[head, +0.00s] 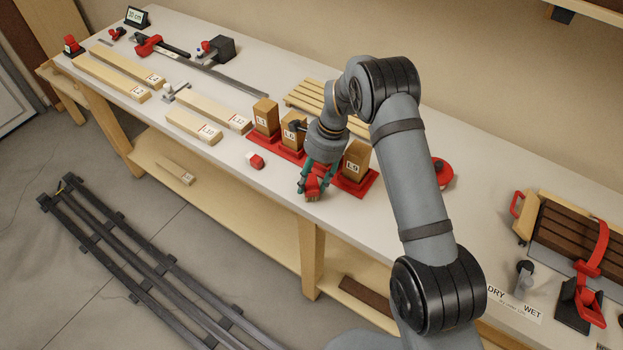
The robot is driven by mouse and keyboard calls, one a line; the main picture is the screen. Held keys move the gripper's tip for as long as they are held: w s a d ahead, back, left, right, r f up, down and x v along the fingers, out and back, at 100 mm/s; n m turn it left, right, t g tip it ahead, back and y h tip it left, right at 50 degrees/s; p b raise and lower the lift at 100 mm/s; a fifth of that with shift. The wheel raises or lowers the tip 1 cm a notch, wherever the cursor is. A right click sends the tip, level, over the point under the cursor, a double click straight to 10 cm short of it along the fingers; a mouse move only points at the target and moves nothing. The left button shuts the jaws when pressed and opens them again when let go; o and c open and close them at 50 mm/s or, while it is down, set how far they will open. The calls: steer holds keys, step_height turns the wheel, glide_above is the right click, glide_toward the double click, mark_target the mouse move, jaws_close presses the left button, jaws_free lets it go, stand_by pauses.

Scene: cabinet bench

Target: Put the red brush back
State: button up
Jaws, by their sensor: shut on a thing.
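My gripper (317,176), with green fingers, points down over the front edge area of the bench. It is shut on a small red thing with a brownish lower part, which looks like the red brush (313,188). The fingers cover part of it, and I cannot tell whether it touches the bench top. The held brush is in front of the red tray (359,189) that carries wooden blocks. A small red object with a pale face (256,161) lies on the bench to the left of my gripper.
Labelled wooden blocks (266,115) stand upright just behind my gripper. Labelled boards (194,126) lie to the left on the bench (237,167). A slatted wooden rack (318,100) is behind. A brown slatted piece with a red clamp (591,262) and a DRY/WET label (514,303) are at right.

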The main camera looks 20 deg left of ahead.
steer(key=shift+f, duration=0.25)
steer(key=o, duration=1.1)
steer(key=shift+r, duration=0.1)
steer(key=b+v, duration=0.2)
steer(key=v, duration=1)
steer(key=shift+r+b, duration=0.2)
steer(key=shift+b, duration=0.2)
